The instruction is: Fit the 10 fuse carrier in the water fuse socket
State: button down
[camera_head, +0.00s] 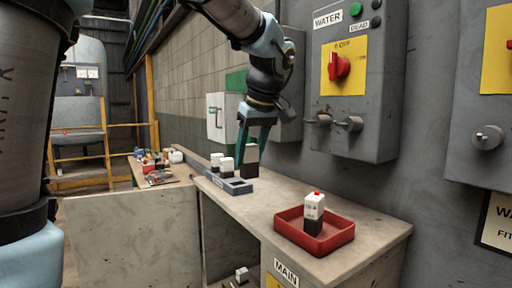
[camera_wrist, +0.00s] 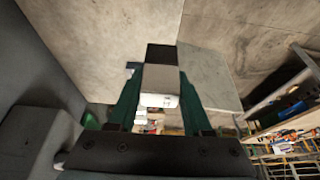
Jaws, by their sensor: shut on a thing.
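My gripper (camera_head: 254,147) points down above the bench, with its teal fingers on either side of a fuse carrier (camera_head: 251,161). In the wrist view the gripper (camera_wrist: 161,78) is shut on this carrier (camera_wrist: 160,76), which has a white end with small print, a grey middle and a black end. The print is too small to read surely. The carrier is upright beside the grey tray; whether it touches the tray or bench is unclear. The grey box labelled WATER (camera_head: 360,85) hangs on the wall to the right, with a red knob on a yellow plate. Its fuse socket cannot be made out.
The grey tray (camera_head: 238,188) holds white-topped carriers (camera_head: 227,166). A red tray (camera_head: 330,241) with a red-tipped white carrier (camera_head: 314,212) stands at the bench's near end. Two stubs (camera_head: 350,124) project from the WATER box. Another box (camera_head: 488,100) hangs further right.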

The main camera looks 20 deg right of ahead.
jog(key=w+a+f, duration=0.3)
jog(key=a+f, duration=0.7)
jog(key=f, duration=0.3)
jog(key=w+a+f+m, duration=0.1)
jog(key=w+a+f, duration=0.2)
jog(key=a+f, duration=0.8)
jog(key=w+a+f+m, duration=0.1)
jog(key=w+a+f, duration=0.3)
jog(key=a+f, duration=0.7)
notch_tip(320, 180, down, 4)
jog(key=shift+r+h, duration=0.15)
jog(key=shift+h, duration=0.25)
jog(key=shift+w, duration=0.1)
